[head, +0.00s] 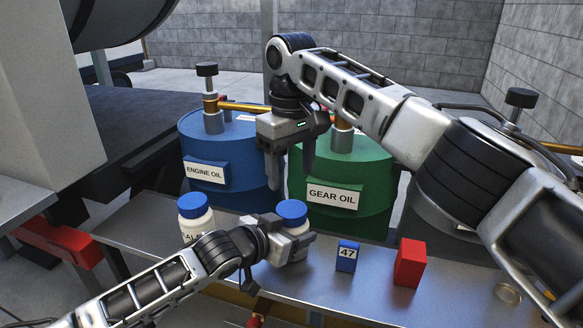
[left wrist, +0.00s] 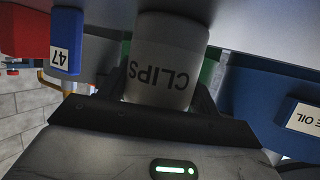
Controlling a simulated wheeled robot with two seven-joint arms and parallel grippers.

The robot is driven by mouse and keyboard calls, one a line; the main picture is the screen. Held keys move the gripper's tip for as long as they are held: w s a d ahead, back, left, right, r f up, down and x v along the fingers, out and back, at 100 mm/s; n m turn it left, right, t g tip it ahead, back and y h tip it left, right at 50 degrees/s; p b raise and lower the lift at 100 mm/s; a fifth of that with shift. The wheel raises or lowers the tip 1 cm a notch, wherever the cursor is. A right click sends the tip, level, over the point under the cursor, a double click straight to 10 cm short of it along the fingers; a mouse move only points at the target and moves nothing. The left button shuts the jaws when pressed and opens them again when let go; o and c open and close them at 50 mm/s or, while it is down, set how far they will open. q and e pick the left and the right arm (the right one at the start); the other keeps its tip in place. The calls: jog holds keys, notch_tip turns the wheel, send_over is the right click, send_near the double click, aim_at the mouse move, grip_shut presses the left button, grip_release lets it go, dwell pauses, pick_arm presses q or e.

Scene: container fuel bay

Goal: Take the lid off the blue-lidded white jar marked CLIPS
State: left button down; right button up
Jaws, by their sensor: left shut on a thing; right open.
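The white jar marked CLIPS (left wrist: 165,65) stands on the metal bench with its blue lid (head: 291,211) on. My left gripper (head: 289,243) is shut on the jar's body, below the lid. In the left wrist view the jar sits between the fingers, its lettering upside down; the lid is out of that view. My right gripper (head: 291,177) is open and empty, fingers pointing down, above the lid and apart from it. In the head view the left gripper hides most of the jar's body and its label.
A second blue-lidded white jar (head: 194,213) stands to the left, its label partly hidden by my left arm. A blue block marked 47 (head: 347,256) and a red block (head: 409,263) are to the right on the bench (head: 130,226). Blue (head: 215,150) and green (head: 345,215) drums stand behind.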

aim_at(292, 208)
jog(key=m, duration=2.5)
jog(key=shift+f, duration=4.05)
